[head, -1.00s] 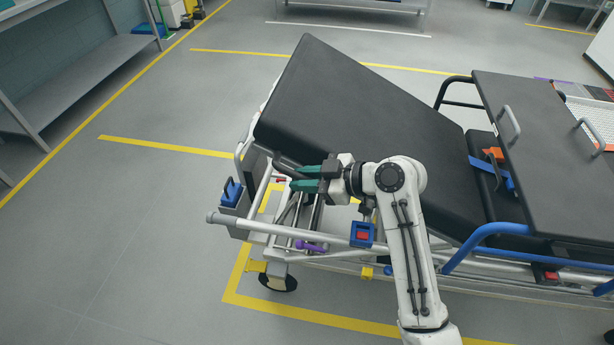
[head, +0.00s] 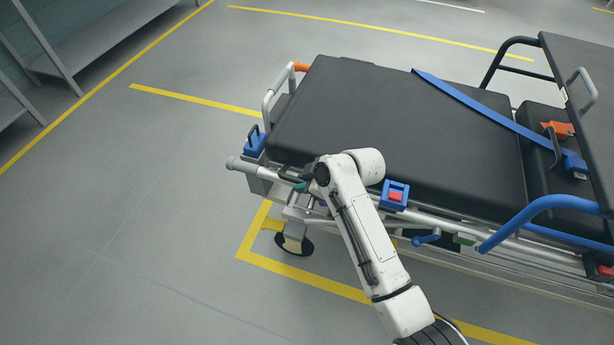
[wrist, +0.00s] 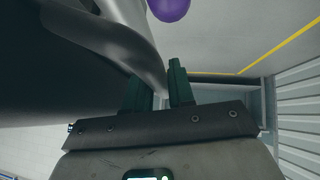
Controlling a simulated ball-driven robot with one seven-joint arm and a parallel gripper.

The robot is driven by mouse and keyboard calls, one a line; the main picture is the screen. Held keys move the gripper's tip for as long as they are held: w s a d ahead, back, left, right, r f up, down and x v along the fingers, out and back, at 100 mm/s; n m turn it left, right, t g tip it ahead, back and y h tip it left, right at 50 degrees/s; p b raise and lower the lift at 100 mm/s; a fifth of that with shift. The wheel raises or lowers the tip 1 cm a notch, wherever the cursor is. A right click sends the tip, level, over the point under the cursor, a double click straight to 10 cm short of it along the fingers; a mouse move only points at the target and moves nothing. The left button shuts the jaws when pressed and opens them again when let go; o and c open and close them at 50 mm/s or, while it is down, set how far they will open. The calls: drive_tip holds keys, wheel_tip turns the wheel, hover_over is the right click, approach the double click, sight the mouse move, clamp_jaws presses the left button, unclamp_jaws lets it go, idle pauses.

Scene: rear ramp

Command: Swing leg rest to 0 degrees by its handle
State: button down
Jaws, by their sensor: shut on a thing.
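The leg rest (head: 400,110) is the black padded section of the stretcher, and in the head view it lies about flat, level with the frame. My gripper (head: 296,181) is at its near left corner, low against the side, and its green fingers are partly hidden by my arm. In the wrist view my gripper (wrist: 158,78) has its two green fingers on either side of a curved grey handle (wrist: 148,52). The handle passes between the fingers. In the head view the handle is hard to make out beside the pad.
A blue strap (head: 480,105) lies across the pad. A blue block with a red button (head: 395,195) sits on the near rail. The raised black section (head: 585,110) and blue side rail (head: 545,207) stand at right. A purple knob (wrist: 170,8) hangs near the fingers. Floor at left is clear.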

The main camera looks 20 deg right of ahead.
drive_tip(key=shift+s+d+f, duration=0.1)
drive_tip(key=shift+s+f, duration=0.1)
drive_tip(key=shift+f, duration=0.35)
drive_tip(key=c, duration=1.2)
unclamp_jaws()
drive_tip(key=shift+w+f, duration=0.1)
drive_tip(key=shift+c, duration=0.2)
drive_tip(key=shift+o, duration=0.8)
drive_tip(key=shift+r, duration=0.3)
drive_tip(key=shift+d+r, duration=0.1)
drive_tip(key=shift+r, duration=0.15)
drive_tip(key=p+v, duration=0.2)
drive_tip(key=v, duration=0.8)
